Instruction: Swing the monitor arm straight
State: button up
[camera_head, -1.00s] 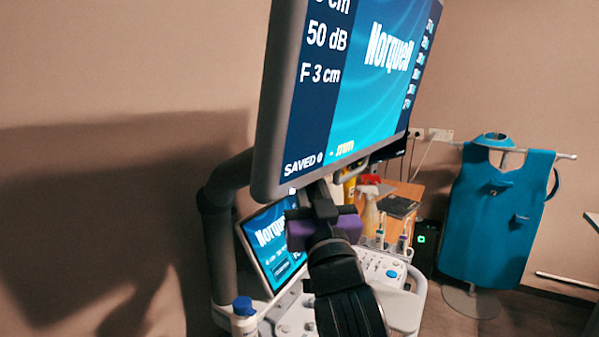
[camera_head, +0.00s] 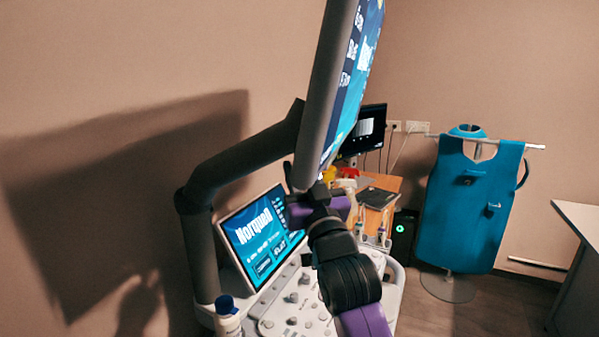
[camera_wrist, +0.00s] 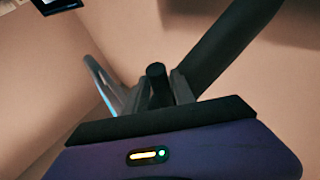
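The large monitor (camera_head: 328,85) shows nearly edge-on in the head view, its lit screen facing right. Its dark grey jointed arm (camera_head: 240,162) runs from an upright post (camera_head: 200,255) at left up to behind the monitor, bent at the post. My gripper (camera_head: 308,198) is at the monitor's lower edge. In the wrist view, my gripper's fingers (camera_wrist: 158,92) stand on both sides of a short dark round handle (camera_wrist: 155,72) and look closed on it. The monitor's thin edge (camera_wrist: 98,80) and the monitor arm (camera_wrist: 228,45) also show there. The finger contact is partly hidden.
The ultrasound cart has a small tilted touch screen (camera_head: 262,240) and a control panel (camera_head: 290,312) under my arm. A blue-capped bottle (camera_head: 227,318) stands at its left.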

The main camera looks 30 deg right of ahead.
jog(key=b+v, duration=0.1)
jog(key=v, duration=0.7)
jog(key=shift+b, duration=0.3)
